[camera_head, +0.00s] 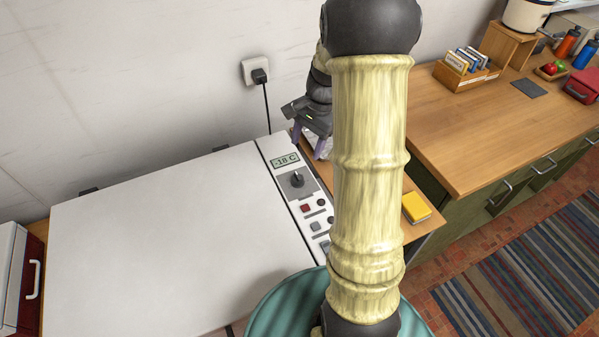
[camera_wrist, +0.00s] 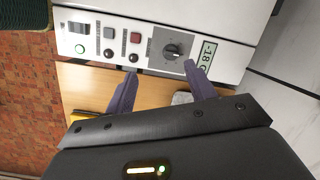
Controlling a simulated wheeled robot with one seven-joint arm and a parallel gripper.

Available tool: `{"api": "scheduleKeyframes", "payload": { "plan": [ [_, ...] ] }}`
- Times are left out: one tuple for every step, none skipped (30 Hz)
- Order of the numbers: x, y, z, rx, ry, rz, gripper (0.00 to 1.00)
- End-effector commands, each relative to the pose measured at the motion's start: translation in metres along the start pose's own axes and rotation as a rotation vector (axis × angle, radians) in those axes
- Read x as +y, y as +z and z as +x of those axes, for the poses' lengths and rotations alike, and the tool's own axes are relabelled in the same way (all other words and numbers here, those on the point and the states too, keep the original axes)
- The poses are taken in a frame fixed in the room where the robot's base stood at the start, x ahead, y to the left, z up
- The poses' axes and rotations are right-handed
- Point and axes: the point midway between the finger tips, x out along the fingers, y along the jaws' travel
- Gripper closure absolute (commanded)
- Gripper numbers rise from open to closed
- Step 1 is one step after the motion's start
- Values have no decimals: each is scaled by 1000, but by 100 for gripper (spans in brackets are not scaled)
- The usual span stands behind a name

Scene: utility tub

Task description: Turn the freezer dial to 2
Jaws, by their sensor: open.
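The freezer (camera_head: 150,235) is a white chest with a control panel along its right edge. The dial (camera_head: 296,180) is a dark round knob on a grey plate, below a display reading -18 C (camera_head: 286,160). In the wrist view the dial (camera_wrist: 173,50) shows beyond my fingertips, with marks around it too small to read. My gripper (camera_head: 309,144) is open and empty, with purple fingers. It is beside the panel's far right end, apart from the dial. In the wrist view my gripper's fingertips (camera_wrist: 160,70) are spread near the panel edge, on either side of the dial's line.
The panel also carries a red button (camera_head: 305,208), a grey button (camera_head: 315,226) and black knobs. A yellow block (camera_head: 416,207) lies on the wooden surface to the right. A wall socket with a plug (camera_head: 257,73) is behind. My arm hides part of the middle.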

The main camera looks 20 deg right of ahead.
Motion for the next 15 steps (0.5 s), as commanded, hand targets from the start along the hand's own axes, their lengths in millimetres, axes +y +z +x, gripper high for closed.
{"api": "scheduleKeyframes", "payload": {
  "plan": [
    [-2,-22,-2,-36,-9,111,45],
    [-4,-31,-3,-59,-14,171,45],
    [-5,-42,-4,-87,-20,241,45],
    [-5,-50,-5,-104,-24,287,45],
    [-6,-55,-6,-121,-28,325,45],
    [-6,-62,-6,-139,-30,366,45],
    [-7,-66,-7,-147,-33,388,45],
    [-7,-68,-7,-156,-34,406,45],
    [-7,-70,-8,-163,-36,421,45],
    [-7,-71,-8,-165,-36,427,45],
    [-7,-71,-8,-166,-37,429,45],
    [-7,-71,-8,-166,-37,429,45],
    [-7,-71,-8,-166,-37,429,45],
    [-7,-71,-8,-165,-36,428,45],
    [-7,-71,-8,-165,-36,427,45]
  ]
}}
